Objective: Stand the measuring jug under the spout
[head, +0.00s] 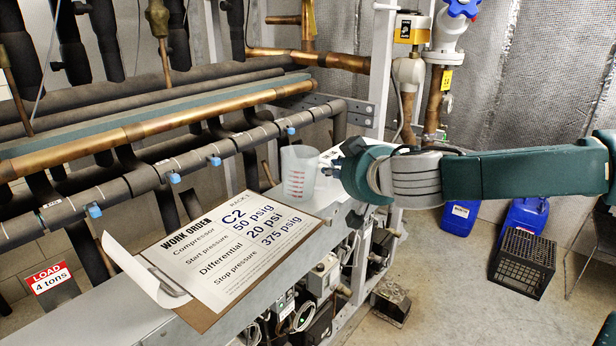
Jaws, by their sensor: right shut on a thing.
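The measuring jug (298,174) is translucent white with red graduation marks. It is upright over the grey ledge, just beyond the far right corner of the clipboard. My right gripper (329,165) reaches in from the right and is shut on the jug's right side. I cannot tell whether the jug's base touches the ledge, as the clipboard's corner is close to it. No part is clearly recognisable as the spout. A dark pipe (250,138) with several small blue-capped fittings runs behind and to the left of the jug. My left gripper is not in view.
A clipboard (205,318) with a work order lies on the grey ledge (85,322) in front. Copper and dark insulated pipes run along the back left. Blue containers (461,217) and a black crate (523,263) stand on the floor at right.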

